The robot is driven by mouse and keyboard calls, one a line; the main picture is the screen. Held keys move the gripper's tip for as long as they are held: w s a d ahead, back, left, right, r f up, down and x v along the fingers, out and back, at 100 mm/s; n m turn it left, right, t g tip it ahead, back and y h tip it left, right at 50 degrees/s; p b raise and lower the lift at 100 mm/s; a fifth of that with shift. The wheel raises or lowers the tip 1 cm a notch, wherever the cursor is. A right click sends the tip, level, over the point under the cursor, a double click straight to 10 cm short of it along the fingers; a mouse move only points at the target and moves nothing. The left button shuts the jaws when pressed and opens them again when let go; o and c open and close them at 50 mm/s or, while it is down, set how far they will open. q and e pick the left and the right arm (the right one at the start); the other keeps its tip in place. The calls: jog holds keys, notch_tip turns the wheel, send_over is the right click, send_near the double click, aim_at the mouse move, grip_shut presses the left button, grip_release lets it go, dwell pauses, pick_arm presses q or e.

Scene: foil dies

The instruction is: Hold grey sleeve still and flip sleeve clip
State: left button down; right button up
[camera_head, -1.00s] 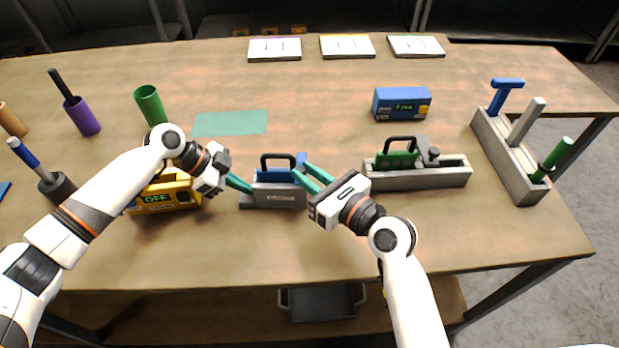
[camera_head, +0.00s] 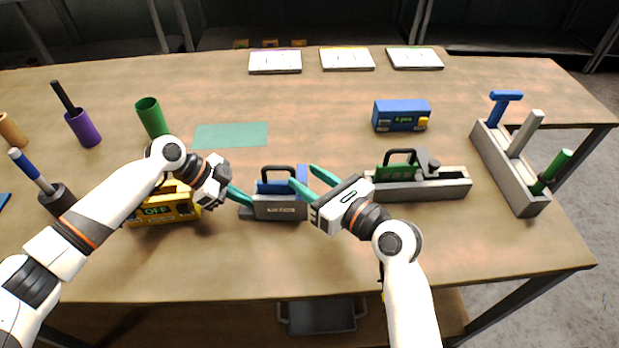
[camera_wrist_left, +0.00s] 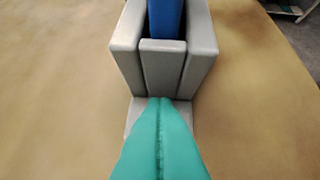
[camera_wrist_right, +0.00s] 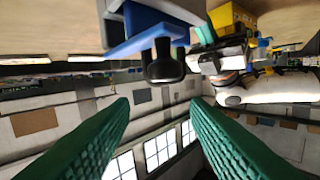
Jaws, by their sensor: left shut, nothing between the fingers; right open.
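The grey sleeve (camera_head: 280,208) lies near the table's middle with a blue block (camera_head: 270,187) in it and a black handle arching above. In the left wrist view, the sleeve (camera_wrist_left: 125,50) is an open-topped channel around the blue block (camera_wrist_left: 167,18). My left gripper (camera_head: 250,202) is shut and empty, its tips at the sleeve's left end, where a low grey ledge sticks out. My right gripper (camera_head: 303,175) is open and empty by the sleeve's right end, near an upright blue plate (camera_head: 302,172). I cannot clearly make out the sleeve clip.
A yellow box (camera_head: 165,208) marked OFF stands under my left wrist. A second grey sleeve (camera_head: 450,189) with a green block and a raised grey piece lies to the right. A blue box (camera_head: 400,115) stands behind it, and a grey tool rack (camera_head: 507,168) at far right.

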jog(key=v, duration=1.1)
jog(key=shift+s+d, duration=0.2)
jog(key=shift+s, duration=0.05)
jog(key=shift+r, duration=0.1)
jog(key=shift+w+a+f+n+g, duration=0.2)
jog(key=shift+n+g, duration=0.1)
jog(key=shift+n, duration=0.1)
jog(key=c, duration=0.5)
jog(key=w+f+n+g, duration=0.1)
jog(key=n, duration=0.1)
jog(key=w+f+n+g+y, duration=0.1)
jog(key=n+g, duration=0.1)
jog(key=w+f+n+g+y, duration=0.1)
jog(key=n, duration=0.1)
jog(key=shift+w+a+f, duration=0.1)
jog(key=shift+w+a, duration=0.05)
jog(key=shift+a, duration=0.05)
grip_shut()
jog(key=w+d+n+g, duration=0.5)
jog(key=d+n, duration=0.2)
jog(key=w+a+f, duration=0.1)
jog(key=a, duration=1)
jog(key=shift+w+a, duration=0.2)
